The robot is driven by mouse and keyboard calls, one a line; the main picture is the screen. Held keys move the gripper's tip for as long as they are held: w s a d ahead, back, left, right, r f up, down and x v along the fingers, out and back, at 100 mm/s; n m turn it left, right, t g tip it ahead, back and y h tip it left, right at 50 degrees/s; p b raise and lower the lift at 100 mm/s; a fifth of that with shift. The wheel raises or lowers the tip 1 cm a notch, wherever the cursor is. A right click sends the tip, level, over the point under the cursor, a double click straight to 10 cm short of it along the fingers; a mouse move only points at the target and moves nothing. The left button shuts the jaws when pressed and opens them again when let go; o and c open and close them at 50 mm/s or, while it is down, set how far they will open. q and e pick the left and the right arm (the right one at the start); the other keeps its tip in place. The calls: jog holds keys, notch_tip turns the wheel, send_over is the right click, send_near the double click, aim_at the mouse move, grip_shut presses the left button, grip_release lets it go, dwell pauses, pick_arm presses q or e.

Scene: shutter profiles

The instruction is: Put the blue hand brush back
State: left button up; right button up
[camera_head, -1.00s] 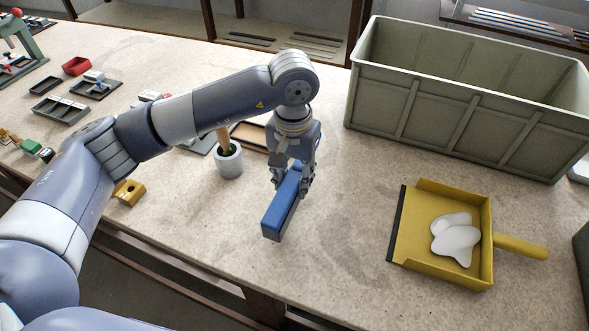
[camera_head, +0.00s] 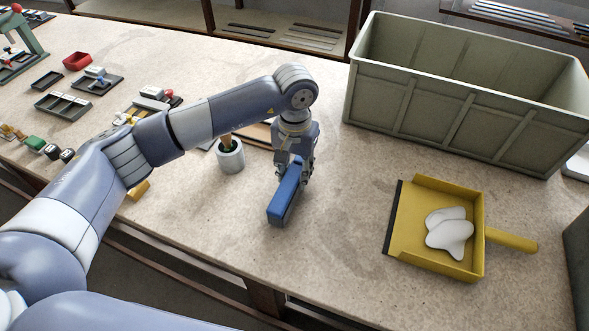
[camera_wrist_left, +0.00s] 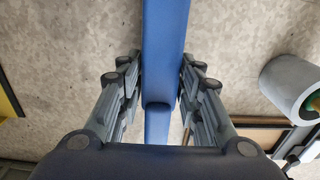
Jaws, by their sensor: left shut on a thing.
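The blue hand brush (camera_head: 285,205) is a long blue bar with a dark underside, low over the bench. I cannot tell whether it touches the bench. My left gripper (camera_head: 293,177) points down and is shut on the brush near its far part. In the left wrist view the blue brush (camera_wrist_left: 165,25) runs between the two fingers of the gripper (camera_wrist_left: 161,75), which press on it from both sides. My right gripper is not in view.
A yellow dustpan (camera_head: 415,225) with white pieces lies right of the brush. A large grey-green bin (camera_head: 450,115) stands behind it. A grey pot (camera_head: 231,160) stands close left of the gripper, with a brown-edged tray (camera_head: 258,133) behind. Bare bench lies between brush and dustpan.

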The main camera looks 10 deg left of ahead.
aim_at(295, 170)
pick_arm(q)
jog(key=shift+f, duration=0.2)
jog(key=o, duration=0.9)
jog(key=shift+r, duration=0.1)
jog(key=shift+o, duration=0.2)
jog(key=shift+r, duration=0.15)
notch_tip(295, 170, up, 12)
jog(key=b, duration=0.3)
